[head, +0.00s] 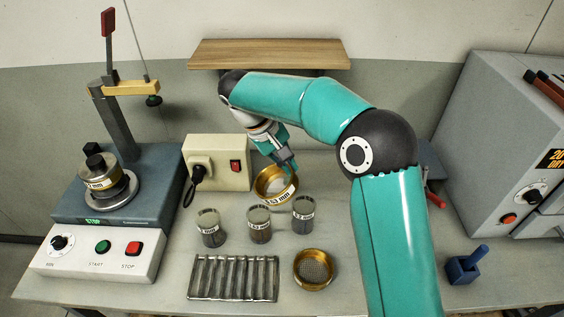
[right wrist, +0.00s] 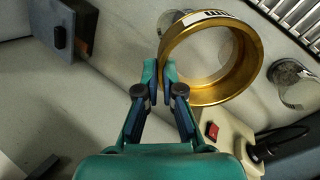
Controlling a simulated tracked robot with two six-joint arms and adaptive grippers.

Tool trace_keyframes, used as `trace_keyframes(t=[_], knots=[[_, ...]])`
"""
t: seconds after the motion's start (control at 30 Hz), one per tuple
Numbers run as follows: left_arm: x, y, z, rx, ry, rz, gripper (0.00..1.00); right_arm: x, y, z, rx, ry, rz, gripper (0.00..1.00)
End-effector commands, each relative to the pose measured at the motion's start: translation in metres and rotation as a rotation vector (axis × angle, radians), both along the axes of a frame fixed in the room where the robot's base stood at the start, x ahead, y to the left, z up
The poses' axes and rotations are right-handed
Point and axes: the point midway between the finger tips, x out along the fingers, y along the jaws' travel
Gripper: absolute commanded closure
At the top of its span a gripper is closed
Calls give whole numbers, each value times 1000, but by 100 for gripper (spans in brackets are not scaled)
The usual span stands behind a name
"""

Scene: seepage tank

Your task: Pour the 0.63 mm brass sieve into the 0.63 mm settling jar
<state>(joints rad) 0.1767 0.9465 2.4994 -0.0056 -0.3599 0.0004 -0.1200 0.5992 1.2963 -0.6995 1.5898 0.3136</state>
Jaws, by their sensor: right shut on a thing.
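My right gripper (head: 288,168) is shut on the rim of a brass sieve (head: 262,190), whose white label seems to end in "63 mm". In the right wrist view my gripper fingers (right wrist: 160,80) pinch the edge of the brass ring (right wrist: 250,62). The jar labels are too small to read surely. How high the sieve is above the table is hard to tell. My left gripper is out of view.
A second brass sieve (head: 313,284) lies at the front of the bench, beside a metal rack (head: 234,280). A beige box (head: 220,165) stands close left of the held sieve.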

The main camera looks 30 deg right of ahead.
Motion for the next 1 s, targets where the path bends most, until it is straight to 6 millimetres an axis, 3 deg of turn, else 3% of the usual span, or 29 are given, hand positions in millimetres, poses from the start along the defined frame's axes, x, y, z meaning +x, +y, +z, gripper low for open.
trace_keyframes(t=[0.6,1.0], knots=[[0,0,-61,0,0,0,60,-4,-12,-7,329,-157,8,100],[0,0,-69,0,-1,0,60,-5,-13,-4,405,-190,13,100]])
